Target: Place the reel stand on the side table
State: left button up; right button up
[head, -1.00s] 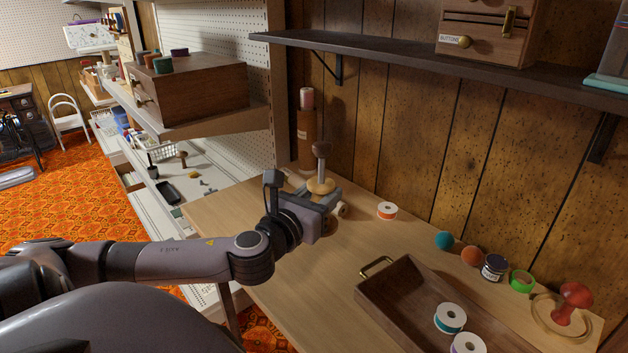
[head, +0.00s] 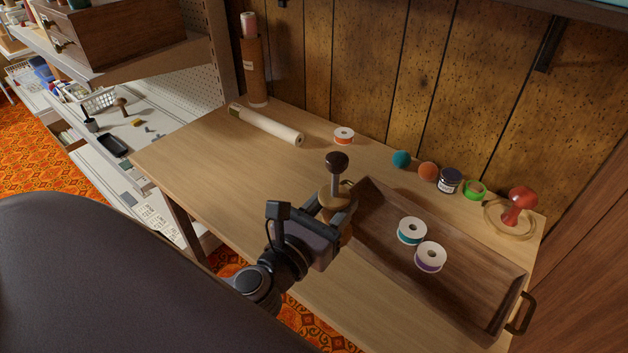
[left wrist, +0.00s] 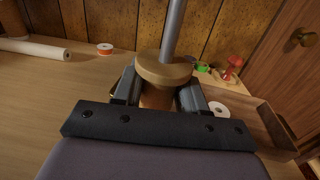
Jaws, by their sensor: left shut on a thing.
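The reel stand (head: 335,199), with a round wooden base, a metal post and a dark knob, is roughly upright in my left gripper (head: 337,208). In the left wrist view the stand's wooden disc (left wrist: 164,70) sits above the fingers, and both fingers close on the narrower wood under it. The left gripper (left wrist: 158,94) is shut on it. The side table (head: 220,160) is a light wooden top; the stand is over it, by the near left end of a tray. Whether its base touches the top is hidden. My right gripper is not in view.
The dark wooden tray (head: 470,295) holds a teal spool (head: 412,231) and a purple spool (head: 430,257). A cream roll (head: 265,124), an orange spool (head: 344,136), a jar (head: 450,180) and a red-knobbed piece (head: 519,205) line the back. The table's left middle is clear.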

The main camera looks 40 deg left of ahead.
aim_at(289, 123)
jog(key=j+z, duration=0.15)
jog(key=j, duration=0.5)
jog(key=k+j+z, duration=0.15)
jog(key=j, duration=0.5)
jog(key=j+z, duration=0.15)
jog(key=j, duration=0.5)
jog(key=k, duration=0.05)
